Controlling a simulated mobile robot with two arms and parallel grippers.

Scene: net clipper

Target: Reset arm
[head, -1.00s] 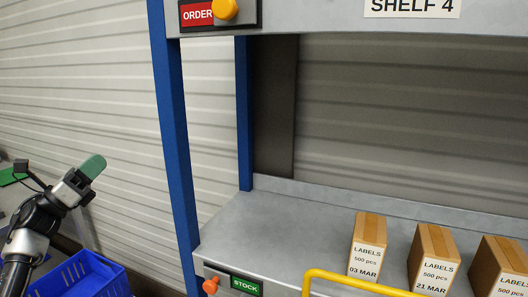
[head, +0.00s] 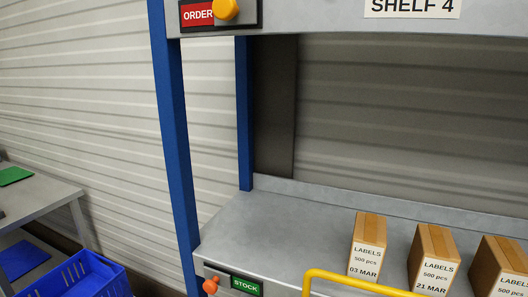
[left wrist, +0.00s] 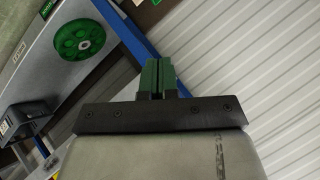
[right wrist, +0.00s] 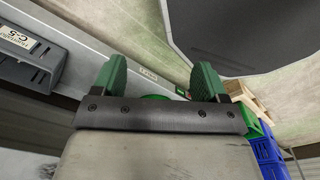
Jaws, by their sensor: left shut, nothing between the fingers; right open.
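My left gripper (left wrist: 159,77) shows in the left wrist view with its two green fingers together and nothing between them. My right gripper (right wrist: 159,80) shows in the right wrist view with its green fingers spread wide and empty. Neither gripper is in the head view now. The head view shows the shelf (head: 290,225) with its blue posts, and label boxes (head: 368,245) standing on it.
A yellow rail (head: 350,284) runs along the shelf front. A blue crate (head: 85,280) sits at the lower left, beside a grey table (head: 40,195) with a green item (head: 14,175). The left part of the shelf is bare.

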